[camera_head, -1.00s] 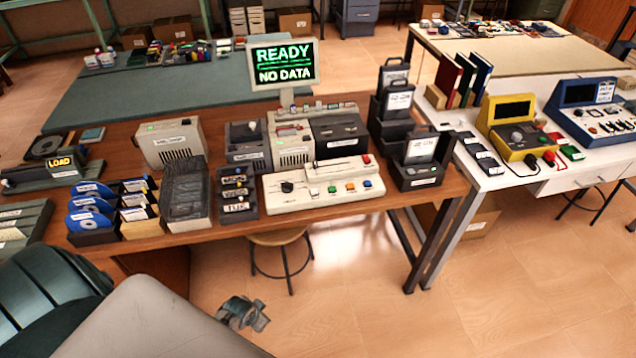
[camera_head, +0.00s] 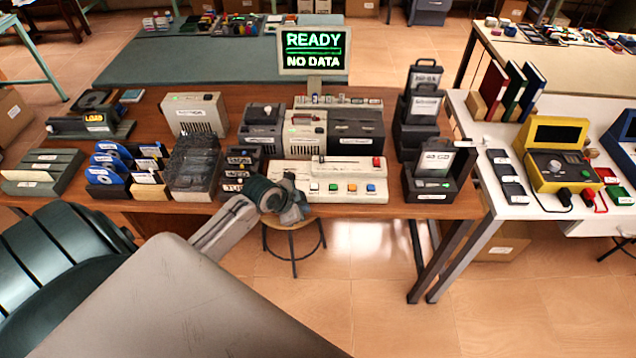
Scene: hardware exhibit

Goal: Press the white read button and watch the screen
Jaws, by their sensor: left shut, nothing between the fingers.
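The control panel (camera_head: 345,197) is a cream box near the front edge of the brown table. On it sit a white button (camera_head: 314,187), a green button (camera_head: 333,187), an orange button (camera_head: 352,188) and a blue button (camera_head: 370,188) in a row. The screen (camera_head: 313,50) above shows "READY" and "NO DATA" in green. My left gripper (camera_head: 293,204) is shut and empty. In the picture it is just left of the white button and covers the panel's left end. I cannot tell whether it touches the panel. My right gripper is out of view.
A dark slotted holder (camera_head: 432,190) stands right of the panel. A stool (camera_head: 290,226) is below the table edge. A white table (camera_head: 515,218) stands at right.

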